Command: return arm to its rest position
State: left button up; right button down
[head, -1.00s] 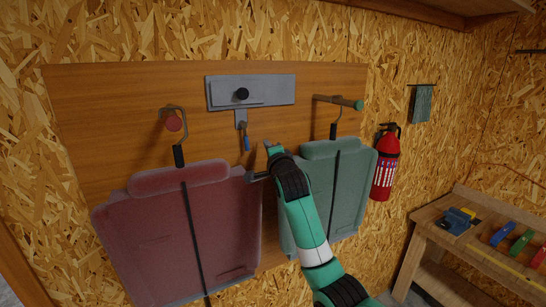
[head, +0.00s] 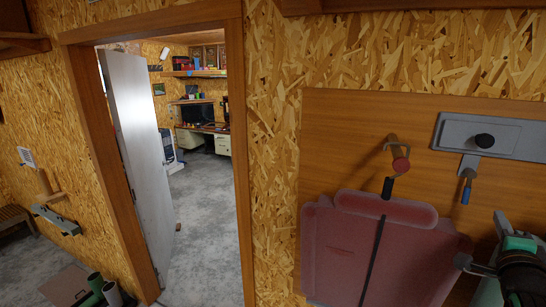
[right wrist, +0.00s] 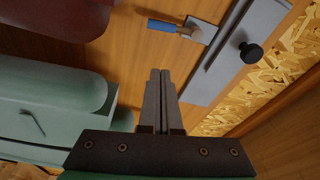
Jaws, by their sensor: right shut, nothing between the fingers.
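My right gripper (head: 502,222) is at the right edge of the head view, in front of the wooden wall panel, with my teal and black arm below it. In the right wrist view its two fingers (right wrist: 158,100) are together, with nothing between them. My left gripper does not show.
A dark red padded case (head: 340,250) hangs from a peg (head: 400,158) close left of my right arm. A green case (right wrist: 50,95) lies left of the fingers in the wrist view. A blue-handled tool (head: 467,188) hangs below a grey plate (head: 505,137). A doorway opens at left.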

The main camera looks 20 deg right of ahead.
jog(key=w+a+r+n+t+y, duration=0.2)
jog(key=a+r+n+t, duration=0.35)
jog(key=a, duration=0.55)
jog(key=w+a+r+n+t+y, duration=0.1)
jog(key=a+r+n+t+y, duration=0.2)
jog(key=a+r+n, duration=0.45)
jog(key=s+a+r+n+t+y, duration=0.2)
jog(key=s+a+r+n+y, duration=0.1)
jog(key=a, duration=0.4)
jog(key=s+a+r+n+t+y, duration=0.2)
jog(key=s+a+r+n+y, duration=0.1)
jog(key=a+n, duration=0.3)
jog(key=s+a+r+n+t+y, duration=0.3)
jog(key=s+a+r+n+y, duration=0.1)
jog(key=a, duration=0.5)
jog(key=shift+s+a+y, duration=0.15)
jog(key=shift+s+y, duration=0.05)
jog(key=shift+y, duration=0.4)
